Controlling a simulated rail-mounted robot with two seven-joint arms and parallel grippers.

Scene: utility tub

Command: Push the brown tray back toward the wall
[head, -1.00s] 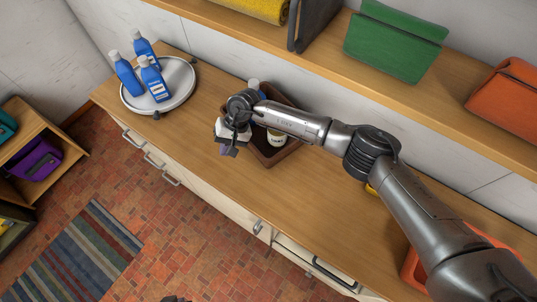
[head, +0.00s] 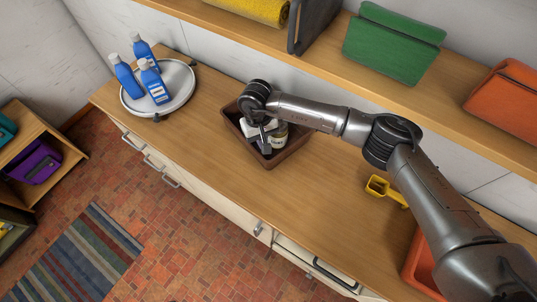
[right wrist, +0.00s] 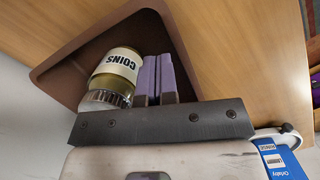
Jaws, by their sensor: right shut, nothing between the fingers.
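The brown tray (head: 291,146) sits on the wooden counter in the head view, partly hidden by my right arm. A jar labelled COINS (right wrist: 116,70) stands in it and shows partly in the head view (head: 279,133). My right gripper (head: 265,146) is over the tray, beside the jar. In the right wrist view its two purple fingers (right wrist: 156,76) are together and empty, in front of the tray's inside. I cannot tell whether they touch the tray. The tray's rim (right wrist: 55,68) also shows there. My left gripper is not in view.
A round turntable (head: 181,99) with blue bottles (head: 154,82) stands left of the tray. A yellow scoop (head: 379,187) and an orange bin (head: 420,268) are to the right. A shelf (head: 330,68) with folded pouches runs behind. The counter (head: 200,140) between turntable and tray is clear.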

